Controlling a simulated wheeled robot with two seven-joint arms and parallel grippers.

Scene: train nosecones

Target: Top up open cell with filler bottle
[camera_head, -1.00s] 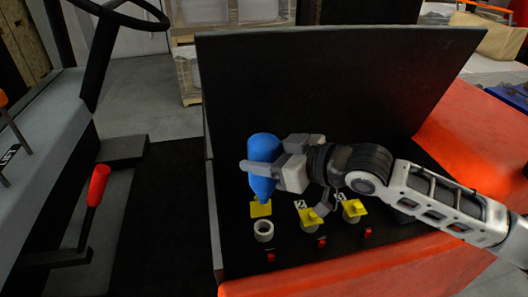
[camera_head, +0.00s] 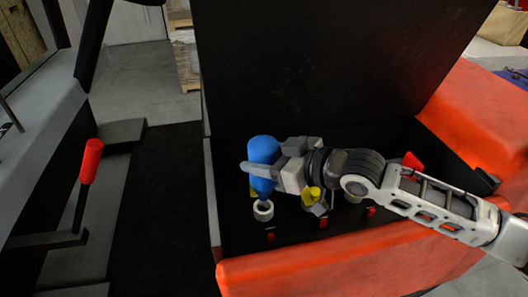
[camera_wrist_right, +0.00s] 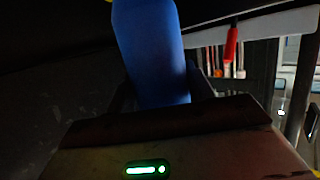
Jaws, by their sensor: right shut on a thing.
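The blue filler bottle (camera_head: 263,150) is held by my right gripper (camera_head: 264,168), with its narrow tip pointing down. The tip is at or just above the open cell (camera_head: 263,210), a pale ring-shaped neck; I cannot tell whether it is inside. The bottle also shows in the right wrist view (camera_wrist_right: 152,50), between the dark fingers. A yellow cap (camera_head: 312,194) stands on a neighbouring cell, partly hidden by my right arm. The yellow piece behind the open cell is mostly hidden by the bottle. My left gripper is not in view.
The cells sit in a black compartment with a raised black lid (camera_head: 330,60) behind and orange bodywork (camera_head: 350,255) in front. Small red parts (camera_head: 270,236) lie before the cells. A red-handled lever (camera_head: 90,160) stands at left.

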